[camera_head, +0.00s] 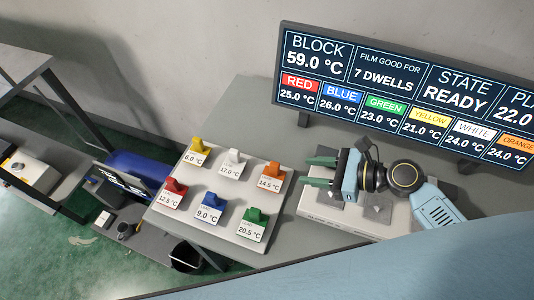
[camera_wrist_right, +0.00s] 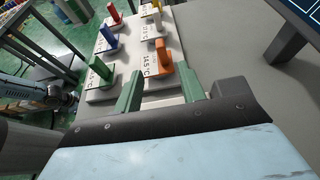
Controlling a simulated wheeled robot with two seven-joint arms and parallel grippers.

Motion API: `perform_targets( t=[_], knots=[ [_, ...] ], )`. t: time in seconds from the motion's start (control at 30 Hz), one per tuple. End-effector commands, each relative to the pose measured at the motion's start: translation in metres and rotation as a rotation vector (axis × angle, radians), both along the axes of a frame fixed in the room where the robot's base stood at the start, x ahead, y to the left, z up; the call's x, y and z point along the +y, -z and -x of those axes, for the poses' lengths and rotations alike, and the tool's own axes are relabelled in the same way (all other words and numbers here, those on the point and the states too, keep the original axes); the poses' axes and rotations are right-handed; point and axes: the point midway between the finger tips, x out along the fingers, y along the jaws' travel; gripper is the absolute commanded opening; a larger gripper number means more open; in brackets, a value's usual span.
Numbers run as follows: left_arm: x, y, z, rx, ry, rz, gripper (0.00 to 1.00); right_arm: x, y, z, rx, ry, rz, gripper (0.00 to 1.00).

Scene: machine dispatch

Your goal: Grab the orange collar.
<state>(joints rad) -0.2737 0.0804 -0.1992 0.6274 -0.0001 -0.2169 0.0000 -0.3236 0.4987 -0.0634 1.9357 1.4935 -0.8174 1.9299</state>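The orange collar (camera_head: 272,171) stands upright on the white tray (camera_head: 240,238), at its back right corner, behind a 14.5 °C label. In the right wrist view the orange collar (camera_wrist_right: 163,56) stands ahead, roughly between the directions of the two green fingers. My right gripper (camera_head: 310,172) is open and empty, to the right of the orange collar and apart from it; it also shows in the right wrist view (camera_wrist_right: 160,88).
Yellow (camera_head: 197,145), white (camera_head: 233,156), red (camera_head: 175,188), blue (camera_head: 209,200) and green (camera_head: 256,216) collars share the tray. A white block (camera_head: 315,208) lies under my right gripper. A display board (camera_head: 400,85) stands behind.

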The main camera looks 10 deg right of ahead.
Motion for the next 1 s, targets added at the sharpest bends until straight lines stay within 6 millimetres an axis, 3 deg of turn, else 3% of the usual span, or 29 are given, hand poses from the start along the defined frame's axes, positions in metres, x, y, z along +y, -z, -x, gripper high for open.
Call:
perform_targets(
  t=[0.1,0.27,0.43,0.67,1.0],
  knots=[
    [0.001,0.0,0.029,0.044,0.0,-0.004,0.36,0.016,0.006,-0.012,-0.003,0.0,-0.004,0.4],
    [0.002,0.0,0.043,0.065,0.0,-0.005,0.36,0.04,0.018,-0.028,-0.003,0.0,-0.003,0.4],
    [0.001,0.0,0.039,0.059,0.001,-0.004,0.36,0.055,0.027,-0.039,-0.001,0.001,-0.001,0.4],
    [0.0,-0.001,0.014,0.017,0.001,0.0,0.36,0.068,0.036,-0.052,-0.001,0.001,-0.001,0.4],
    [0.0,0.001,0.022,0.032,0.001,-0.001,0.36,0.093,0.052,-0.072,-0.001,0.001,0.002,0.4]
  ],
)
